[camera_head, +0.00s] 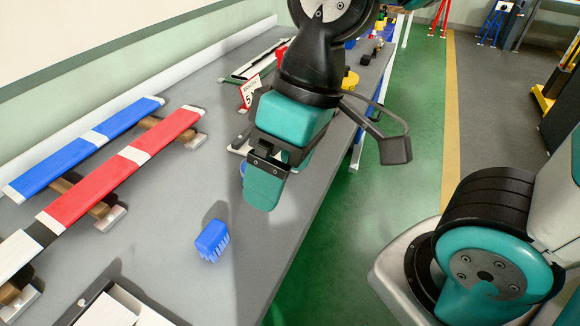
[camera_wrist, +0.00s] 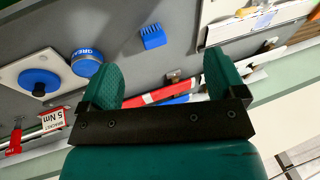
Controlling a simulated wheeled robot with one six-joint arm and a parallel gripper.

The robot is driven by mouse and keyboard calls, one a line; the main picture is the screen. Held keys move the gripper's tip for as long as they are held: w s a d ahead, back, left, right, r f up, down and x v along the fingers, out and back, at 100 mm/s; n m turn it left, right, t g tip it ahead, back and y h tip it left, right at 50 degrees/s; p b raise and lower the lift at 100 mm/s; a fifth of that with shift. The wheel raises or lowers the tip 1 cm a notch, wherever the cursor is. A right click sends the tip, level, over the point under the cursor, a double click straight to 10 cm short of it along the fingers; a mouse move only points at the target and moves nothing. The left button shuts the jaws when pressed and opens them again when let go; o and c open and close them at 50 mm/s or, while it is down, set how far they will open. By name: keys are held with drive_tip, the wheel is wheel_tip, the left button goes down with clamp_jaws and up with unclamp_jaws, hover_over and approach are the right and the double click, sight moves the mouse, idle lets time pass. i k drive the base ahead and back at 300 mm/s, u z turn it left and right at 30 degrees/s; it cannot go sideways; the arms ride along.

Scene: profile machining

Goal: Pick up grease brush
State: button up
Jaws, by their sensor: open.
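The grease brush, a small blue block with short bristles (camera_head: 210,240), lies on the grey bench in the head view, below and left of my gripper. It also shows in the wrist view (camera_wrist: 152,37), beyond the fingertips and roughly between them. My gripper (camera_head: 274,180) hangs above the bench near its right edge, with teal fingers. In the wrist view my gripper (camera_wrist: 163,70) has its two fingers wide apart with nothing between them. The brush is apart from both fingers.
A blue-lidded grease can (camera_wrist: 87,62) stands near the left finger in the wrist view. A blue bar (camera_head: 85,145) and a red bar (camera_head: 120,165) rest on wooden supports at left. A "5 Nm" sign (camera_head: 249,91) stands behind my gripper. Bare bench (camera_head: 165,250) surrounds the brush.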

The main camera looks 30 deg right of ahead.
sight(215, 237)
drive_tip(key=z, duration=1.25)
drive_tip(key=k, duration=0.95)
drive_tip(key=u, duration=1.2)
drive_tip(key=i, duration=0.5)
